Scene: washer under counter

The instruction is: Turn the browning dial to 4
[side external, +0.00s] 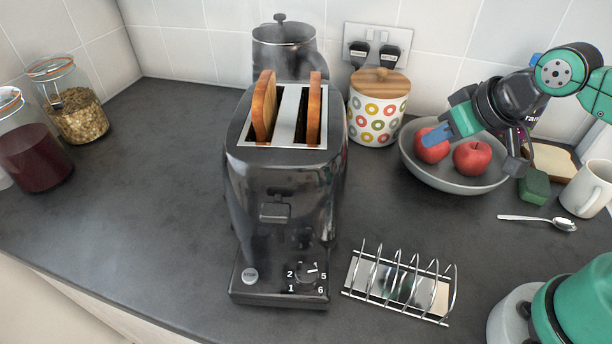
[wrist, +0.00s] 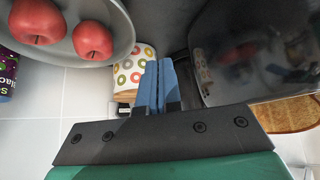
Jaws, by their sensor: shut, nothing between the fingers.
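The black toaster (side external: 285,190) stands mid-counter with two slices of bread in its slots. Its dark browning dial (side external: 306,273) is low on the front, right of a round silver button (side external: 250,276). The dial's pale mark points right and slightly up, near the 5; 1, 2 and 6 are readable, while 3 and 4 are not clear. My gripper (side external: 437,137) is over the fruit bowl, right of and apart from the toaster. In the wrist view its blue fingers (wrist: 158,82) are together and empty, beside the toaster's glossy dark side (wrist: 260,50).
A metal toast rack (side external: 400,286) lies right of the dial. A grey bowl (side external: 455,181) with apples and a patterned canister (side external: 377,115) stand behind it at right. A kettle (side external: 284,50) is behind the toaster.

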